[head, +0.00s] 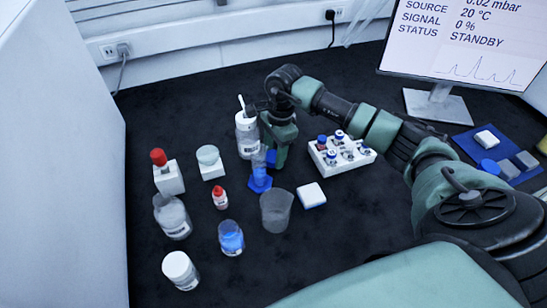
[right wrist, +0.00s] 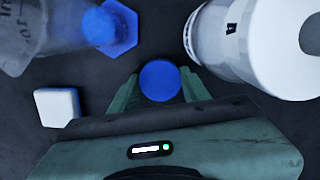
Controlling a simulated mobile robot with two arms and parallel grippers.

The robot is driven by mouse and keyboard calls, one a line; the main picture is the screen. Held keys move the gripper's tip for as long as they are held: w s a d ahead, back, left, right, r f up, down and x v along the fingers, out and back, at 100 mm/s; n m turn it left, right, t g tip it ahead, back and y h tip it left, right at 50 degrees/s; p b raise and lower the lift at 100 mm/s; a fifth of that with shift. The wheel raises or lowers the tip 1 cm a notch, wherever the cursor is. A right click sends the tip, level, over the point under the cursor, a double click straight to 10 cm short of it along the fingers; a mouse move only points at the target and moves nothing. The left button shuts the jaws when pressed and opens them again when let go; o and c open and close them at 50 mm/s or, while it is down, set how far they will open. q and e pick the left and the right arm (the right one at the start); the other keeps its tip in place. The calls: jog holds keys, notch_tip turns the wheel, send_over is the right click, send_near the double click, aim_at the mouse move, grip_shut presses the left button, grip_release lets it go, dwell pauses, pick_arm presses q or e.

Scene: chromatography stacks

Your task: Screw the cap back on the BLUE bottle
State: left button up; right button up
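The blue bottle (head: 231,238), a small clear vessel with blue liquid, stands upright at the front; I see no cap on it. My right gripper (head: 271,160) points down behind it, beside the clear cylinder. In the right wrist view, a round blue cap (right wrist: 160,80) sits between the fingers of my right gripper (right wrist: 161,88), which appear closed on its sides. In the head view the cap is hard to tell from the blue cylinder parts beside it. My left gripper is not in view.
A clear cylinder with a blue hexagonal base (head: 260,184) and a white bottle (head: 247,135) stand close to the gripper. A beaker (head: 276,210), a red-capped dropper bottle (head: 220,197) and a clear jar (head: 172,217) surround the blue bottle. A vial rack (head: 350,160) stands right.

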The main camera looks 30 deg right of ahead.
aim_at(274, 156)
jog(key=shift+c, duration=0.7)
jog(key=shift+r, duration=0.1)
notch_tip(274, 156, up, 20)
jog(key=b, duration=0.1)
